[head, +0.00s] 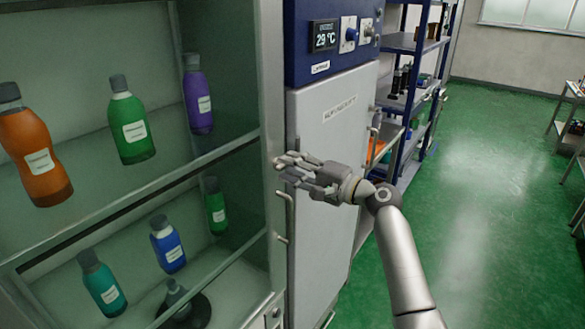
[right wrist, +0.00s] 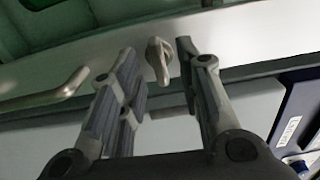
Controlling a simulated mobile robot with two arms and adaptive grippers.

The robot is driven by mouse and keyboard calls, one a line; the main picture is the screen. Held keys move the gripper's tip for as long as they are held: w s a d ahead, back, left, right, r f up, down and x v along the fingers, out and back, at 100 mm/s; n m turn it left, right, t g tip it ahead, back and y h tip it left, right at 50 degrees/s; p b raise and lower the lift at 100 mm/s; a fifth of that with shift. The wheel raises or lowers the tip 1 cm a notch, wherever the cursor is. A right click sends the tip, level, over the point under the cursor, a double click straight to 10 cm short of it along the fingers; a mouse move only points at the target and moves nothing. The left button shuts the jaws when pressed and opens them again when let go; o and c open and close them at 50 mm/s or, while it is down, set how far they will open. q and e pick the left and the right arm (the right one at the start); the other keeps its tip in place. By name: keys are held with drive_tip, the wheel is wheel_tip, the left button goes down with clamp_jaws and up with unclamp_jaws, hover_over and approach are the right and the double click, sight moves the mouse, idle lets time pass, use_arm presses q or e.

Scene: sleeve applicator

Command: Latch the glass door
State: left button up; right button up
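The glass door (head: 272,90) has a pale metal frame and fronts a cabinet of bottles; it looks shut or nearly so. A small metal latch knob (right wrist: 158,60) sits on the frame in the right wrist view. It lies between the fingertips of my right gripper (right wrist: 157,52), which is open with a finger on either side; contact is unclear. In the head view my right gripper (head: 280,168) reaches the frame edge from the right and hides the latch. A bar handle (head: 286,218) is below it, also in the right wrist view (right wrist: 48,94). My left gripper is not in view.
Several coloured bottles, such as the orange one (head: 36,150), stand on the shelves behind the glass. A white-doored unit with a blue control panel (head: 335,38) stands right beside the cabinet. Blue shelving (head: 412,90) is farther back. The green floor (head: 490,200) at right is open.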

drive_tip(key=v, duration=1.1)
drive_tip(key=shift+s+d, duration=0.2)
drive_tip(key=shift+d, duration=0.15)
drive_tip(key=shift+f, duration=0.1)
